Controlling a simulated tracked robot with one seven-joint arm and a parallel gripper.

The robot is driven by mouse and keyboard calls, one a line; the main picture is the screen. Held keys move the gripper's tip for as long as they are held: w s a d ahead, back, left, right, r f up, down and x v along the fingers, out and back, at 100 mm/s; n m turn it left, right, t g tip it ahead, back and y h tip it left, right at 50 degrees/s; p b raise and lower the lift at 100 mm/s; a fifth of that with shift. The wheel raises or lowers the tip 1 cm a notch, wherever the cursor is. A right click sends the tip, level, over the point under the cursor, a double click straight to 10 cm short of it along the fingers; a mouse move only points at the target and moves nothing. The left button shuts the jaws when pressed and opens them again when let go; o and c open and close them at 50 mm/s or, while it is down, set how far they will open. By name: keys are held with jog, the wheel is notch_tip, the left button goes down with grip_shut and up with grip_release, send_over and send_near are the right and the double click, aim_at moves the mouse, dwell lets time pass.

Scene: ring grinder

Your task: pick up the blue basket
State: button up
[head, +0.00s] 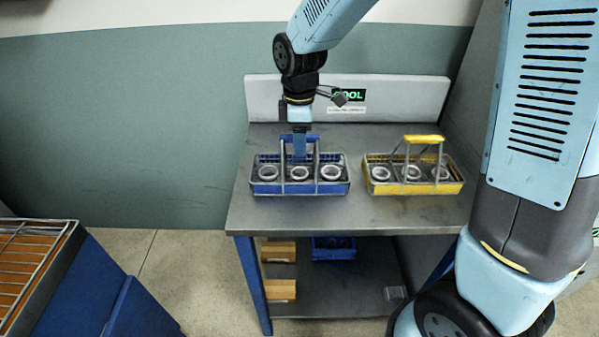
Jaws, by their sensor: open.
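The blue basket (300,187) stands on the grey table (330,214), left of the middle. It has wire sides, a raised handle with a blue grip, and three metal rings inside. My gripper (299,150) points down at the basket's handle from above. Its jaws are open and appear to be at the left part of the blue grip. The fingers partly hide the handle, and I cannot tell whether they touch it.
A yellow basket (414,188) with rings stands to the right on the same table. A white backboard (400,98) with a small sign rises behind. Below are a blue bin (333,250) and wooden blocks (278,251). A blue unit with a rack (35,255) is at lower left.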

jog(key=shift+c, duration=0.3)
grip_shut()
dwell(0.4)
